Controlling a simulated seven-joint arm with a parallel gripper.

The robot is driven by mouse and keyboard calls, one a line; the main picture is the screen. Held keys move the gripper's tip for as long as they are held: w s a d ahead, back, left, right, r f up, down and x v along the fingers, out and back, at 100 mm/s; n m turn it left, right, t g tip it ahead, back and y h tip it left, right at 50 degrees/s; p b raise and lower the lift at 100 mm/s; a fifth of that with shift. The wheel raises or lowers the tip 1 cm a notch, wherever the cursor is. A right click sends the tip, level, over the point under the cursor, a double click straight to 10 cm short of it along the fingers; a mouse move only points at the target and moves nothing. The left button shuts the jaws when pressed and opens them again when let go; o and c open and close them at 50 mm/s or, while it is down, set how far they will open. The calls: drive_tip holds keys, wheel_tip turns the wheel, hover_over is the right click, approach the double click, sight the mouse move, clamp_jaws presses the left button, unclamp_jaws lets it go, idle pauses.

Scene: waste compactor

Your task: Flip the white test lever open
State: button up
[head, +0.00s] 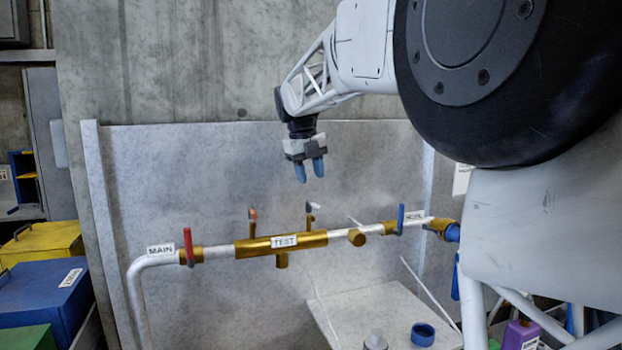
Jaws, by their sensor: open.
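In the head view, a pipe with a brass section carries a TEST label (284,241) on its front. A small lever with a whitish handle (312,206) stands up from the brass section, right of the label. A second small lever (253,213) with an orange-tinted handle stands to the left of the label. My gripper (310,179) hangs pointing down, with its blue fingers apart and empty. In the picture it is just above the whitish handle, apart from it. I cannot tell the exact depth between them.
A red lever (188,247) by the MAIN label (160,250) and a blue lever (400,219) stand on the same pipe. A grey panel (200,170) rises behind. A blue ring-shaped cap (422,335) lies on the light table (365,300). Yellow (45,240) and blue (40,298) bins stand left.

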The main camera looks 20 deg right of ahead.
drive_tip(key=shift+d, duration=0.15)
drive_tip(key=c, duration=0.7)
drive_tip(key=shift+d+n, duration=0.2)
drive_tip(key=shift+n, duration=0.2)
clamp_jaws()
drive_tip(key=d+r+n+y, duration=0.3)
drive_tip(key=d+n, duration=0.7)
drive_tip(key=n, duration=0.7)
drive_tip(key=shift+w+d+r+g+y, duration=0.15)
drive_tip(key=shift+w+d+g+y, duration=0.25)
drive_tip(key=shift+y, duration=0.9)
